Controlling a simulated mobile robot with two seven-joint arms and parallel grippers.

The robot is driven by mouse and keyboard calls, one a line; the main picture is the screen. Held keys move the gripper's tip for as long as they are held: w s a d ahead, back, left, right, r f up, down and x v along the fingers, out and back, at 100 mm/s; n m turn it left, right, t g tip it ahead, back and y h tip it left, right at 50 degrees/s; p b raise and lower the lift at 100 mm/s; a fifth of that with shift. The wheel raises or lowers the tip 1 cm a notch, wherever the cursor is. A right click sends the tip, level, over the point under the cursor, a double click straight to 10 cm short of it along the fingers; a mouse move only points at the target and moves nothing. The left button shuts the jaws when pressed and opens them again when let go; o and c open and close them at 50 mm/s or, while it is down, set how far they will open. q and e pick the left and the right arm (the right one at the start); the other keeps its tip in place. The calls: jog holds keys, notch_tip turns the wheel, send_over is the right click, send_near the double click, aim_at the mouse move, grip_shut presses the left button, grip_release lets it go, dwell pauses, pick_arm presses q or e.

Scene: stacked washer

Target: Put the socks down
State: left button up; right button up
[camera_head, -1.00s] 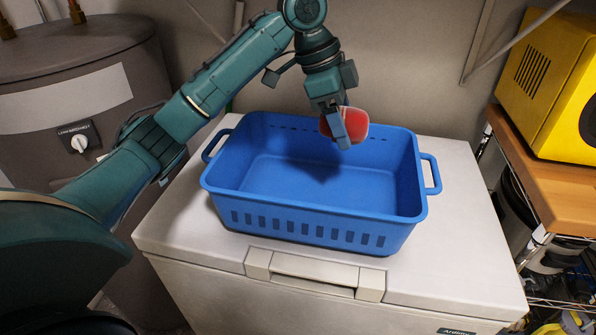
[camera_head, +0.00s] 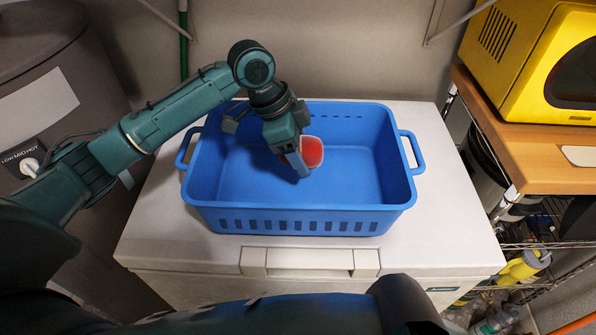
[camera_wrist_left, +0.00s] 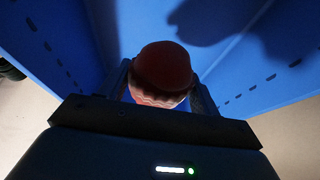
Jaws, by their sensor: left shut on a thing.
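The rolled socks (camera_head: 313,151) are a red bundle with a pale edge. My left gripper (camera_head: 297,162) is shut on them and holds them inside the outline of the blue basket (camera_head: 245,222), near its middle. In the left wrist view the socks (camera_wrist_left: 163,70) sit between the two fingers, with blue basket walls around them. I cannot tell whether the socks touch the basket floor. The basket looks otherwise empty. My right gripper is not in view.
The basket stands on a white chest freezer (camera_head: 450,228) with a front handle. A grey water heater (camera_head: 50,90) stands at left. At right, a wooden-topped wire shelf (camera_head: 515,150) carries a yellow microwave (camera_head: 520,65). Free lid surface lies right of the basket.

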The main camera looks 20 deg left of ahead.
aim_at(306, 185)
pick_arm(q)
jog(key=shift+f, duration=3.4)
jog(key=shift+f, duration=0.15)
jog(key=o, duration=1)
jog(key=shift+c, duration=0.2)
jog(key=v, duration=1.2)
jog(key=shift+r, duration=0.2)
jog(key=shift+w, duration=0.1)
